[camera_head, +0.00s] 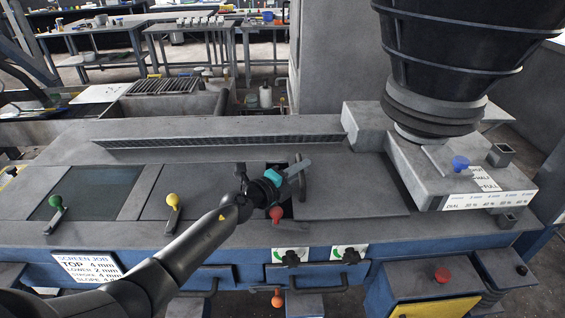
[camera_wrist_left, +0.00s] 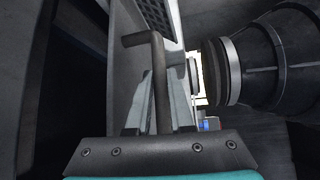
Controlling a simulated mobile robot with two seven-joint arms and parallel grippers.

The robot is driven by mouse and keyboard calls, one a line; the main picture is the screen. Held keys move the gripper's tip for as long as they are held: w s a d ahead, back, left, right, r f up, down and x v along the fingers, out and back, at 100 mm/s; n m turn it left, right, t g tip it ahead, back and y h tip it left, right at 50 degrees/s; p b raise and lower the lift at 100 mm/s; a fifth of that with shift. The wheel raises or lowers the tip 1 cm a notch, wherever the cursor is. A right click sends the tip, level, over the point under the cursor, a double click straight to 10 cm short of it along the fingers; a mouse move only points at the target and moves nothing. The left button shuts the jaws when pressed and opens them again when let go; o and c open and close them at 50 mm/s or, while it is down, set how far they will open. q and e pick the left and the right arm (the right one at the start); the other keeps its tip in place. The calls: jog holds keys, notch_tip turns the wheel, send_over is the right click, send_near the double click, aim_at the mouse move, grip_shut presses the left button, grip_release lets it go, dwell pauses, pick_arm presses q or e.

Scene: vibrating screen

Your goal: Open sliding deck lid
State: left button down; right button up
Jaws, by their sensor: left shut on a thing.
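The sliding deck lid (camera_head: 355,188) is a flat grey panel on the deck, right of centre in the head view. A dark gap (camera_head: 286,207) shows along its left edge, partly hidden by my arm. In the left wrist view a dark opening (camera_wrist_left: 55,70) lies to the left of the lid. A grey bar handle (camera_wrist_left: 160,80) rises between my fingers there. My left gripper (camera_head: 298,168), with teal and grey fingers, is shut on this handle at the lid's left edge; the gripper fingers also show in the wrist view (camera_wrist_left: 158,108). My right gripper is not in view.
A black ribbed hopper (camera_head: 445,60) and grey housing (camera_head: 455,180) stand to the right of the lid. A raised grille strip (camera_head: 220,141) runs behind.

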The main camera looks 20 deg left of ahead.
pick_arm(q)
jog(key=shift+w+d, duration=0.15)
jog(key=shift+d, duration=0.25)
jog(key=c, duration=0.8)
grip_release()
jog(key=shift+a, duration=0.1)
